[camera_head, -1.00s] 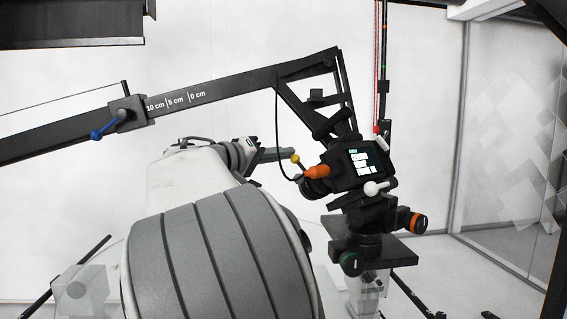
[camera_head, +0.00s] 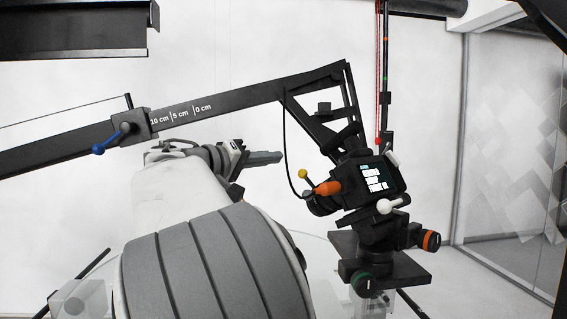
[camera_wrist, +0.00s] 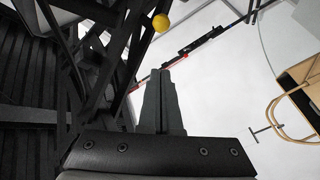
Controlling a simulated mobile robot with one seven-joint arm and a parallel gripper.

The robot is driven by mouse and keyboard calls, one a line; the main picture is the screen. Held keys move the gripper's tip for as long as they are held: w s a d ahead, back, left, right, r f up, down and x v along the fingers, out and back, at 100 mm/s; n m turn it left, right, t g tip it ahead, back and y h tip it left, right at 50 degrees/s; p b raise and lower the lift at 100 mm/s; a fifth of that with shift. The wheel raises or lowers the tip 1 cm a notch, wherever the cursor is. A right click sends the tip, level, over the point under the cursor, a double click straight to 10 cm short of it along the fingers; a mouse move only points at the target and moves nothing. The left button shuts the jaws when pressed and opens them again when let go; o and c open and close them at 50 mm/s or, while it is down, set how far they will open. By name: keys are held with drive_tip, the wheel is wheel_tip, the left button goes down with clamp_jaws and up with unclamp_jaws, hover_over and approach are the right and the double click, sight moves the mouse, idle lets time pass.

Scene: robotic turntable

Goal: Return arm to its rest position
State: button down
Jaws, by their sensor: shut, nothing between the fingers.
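My gripper (camera_head: 264,158) shows in the head view beyond my white and grey arm links, pointing right. Its dark fingers are together and empty. In the wrist view the shut fingers (camera_wrist: 163,100) point up the picture with nothing between them. A black turntable rig stands to the right in the head view, with a small screen (camera_head: 377,178), an orange knob (camera_head: 328,188), a white-tipped lever (camera_head: 388,206) and a yellow ball knob (camera_head: 303,174).
A long black beam (camera_head: 230,97) marked in centimetres, with a blue-handled slider (camera_head: 128,127), spans above my arm. A black cable (camera_head: 286,150) hangs between gripper and rig. A glass wall (camera_head: 508,150) is at right. A wooden-framed item (camera_wrist: 295,105) lies right of the fingers.

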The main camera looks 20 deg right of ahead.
drive_tip(key=v, duration=0.6)
drive_tip(key=s+d+f+n+g+y, duration=0.1)
drive_tip(key=s+d+f+y, duration=0.35)
drive_tip(key=f, duration=0.35)
drive_tip(key=s+d+f+n+g+y, duration=0.1)
drive_tip(key=s+d+f+y, duration=0.25)
drive_tip(key=s+f, duration=0.35)
drive_tip(key=s+a+f+n+y, duration=0.1)
drive_tip(key=s+a+f+y, duration=0.3)
drive_tip(key=s, duration=0.5)
drive_tip(key=s+a+f+t+y, duration=0.1)
drive_tip(key=s+a+f+y, duration=0.3)
drive_tip(key=s+a+f, duration=0.5)
drive_tip(key=shift+f+n+t+y+b, duration=0.3)
drive_tip(key=shift+f+n+y+b, duration=0.1)
drive_tip(key=shift+f, duration=0.5)
drive_tip(key=shift+d, duration=0.15)
